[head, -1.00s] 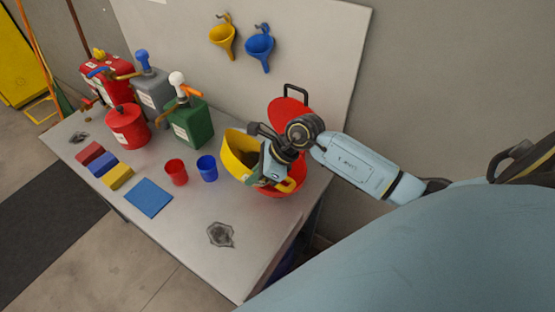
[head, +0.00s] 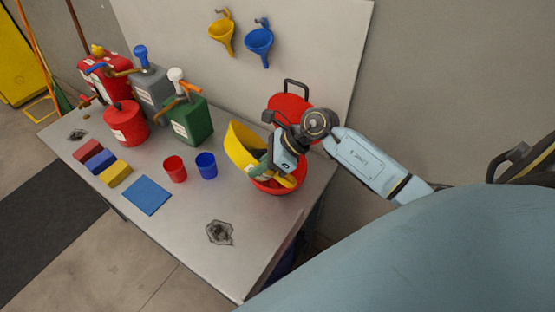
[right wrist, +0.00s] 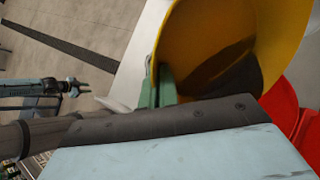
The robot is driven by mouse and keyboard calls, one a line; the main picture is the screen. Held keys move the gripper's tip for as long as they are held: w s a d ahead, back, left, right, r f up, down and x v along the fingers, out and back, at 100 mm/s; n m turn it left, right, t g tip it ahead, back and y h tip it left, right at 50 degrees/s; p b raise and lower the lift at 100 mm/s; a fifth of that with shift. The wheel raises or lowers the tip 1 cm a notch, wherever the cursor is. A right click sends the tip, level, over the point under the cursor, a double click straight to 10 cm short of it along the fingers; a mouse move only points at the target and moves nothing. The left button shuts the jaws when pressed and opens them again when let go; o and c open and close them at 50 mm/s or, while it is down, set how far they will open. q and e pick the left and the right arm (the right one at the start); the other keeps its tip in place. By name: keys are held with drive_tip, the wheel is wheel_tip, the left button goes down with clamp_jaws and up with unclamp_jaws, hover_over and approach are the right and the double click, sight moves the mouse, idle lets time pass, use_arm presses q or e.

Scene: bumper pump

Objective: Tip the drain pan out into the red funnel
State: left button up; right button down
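The yellow drain pan (head: 240,146) is tilted over the red funnel (head: 287,189) at the right end of the bench. My right gripper (head: 285,172) is shut on the pan's rim; a green finger (right wrist: 161,92) lies against the rim in the right wrist view. Inside the pan (right wrist: 190,50), that view shows a dark patch; I cannot tell if it is liquid or shadow. The pan and gripper hide much of the funnel's mouth. My left gripper (right wrist: 75,87) appears small in the right wrist view, apart from the pan; its finger gap is unclear.
A red lid-like panel (head: 286,105) with a dark handle stands behind the funnel. Red (head: 175,169) and blue (head: 207,165) cups stand left of the pan. A green can (head: 190,122) stands behind them. The bench front (head: 185,230) has free room around a dark stain.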

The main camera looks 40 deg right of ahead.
drive_tip(key=shift+d+r+y, duration=0.2)
drive_tip(key=shift+y, duration=0.1)
drive_tip(key=shift+s+d+f+t+y+b, duration=0.1)
drive_tip(key=shift+d+f+t+y+b, duration=0.15)
drive_tip(key=shift+d+y+b, duration=0.8)
drive_tip(key=shift+a+r+h, duration=0.15)
drive_tip(key=shift+a+h, duration=0.1)
drive_tip(key=shift+a, duration=0.05)
drive_tip(key=shift+d+r, duration=0.15)
drive_tip(key=shift+r, duration=0.15)
drive_tip(key=shift+d+r+y, duration=0.35)
drive_tip(key=shift+r+y, duration=0.1)
drive_tip(key=shift+y, duration=0.05)
drive_tip(key=shift+s+d+r+m+t+y, duration=0.1)
drive_tip(key=shift+d+r+m+t+y, duration=0.1)
drive_tip(key=shift+r+m+t+y, duration=0.15)
drive_tip(key=shift+d+r+y+b, duration=0.2)
drive_tip(key=shift+d+y+b, duration=0.15)
drive_tip(key=shift+d, duration=0.15)
drive_tip(key=shift+d, duration=0.1)
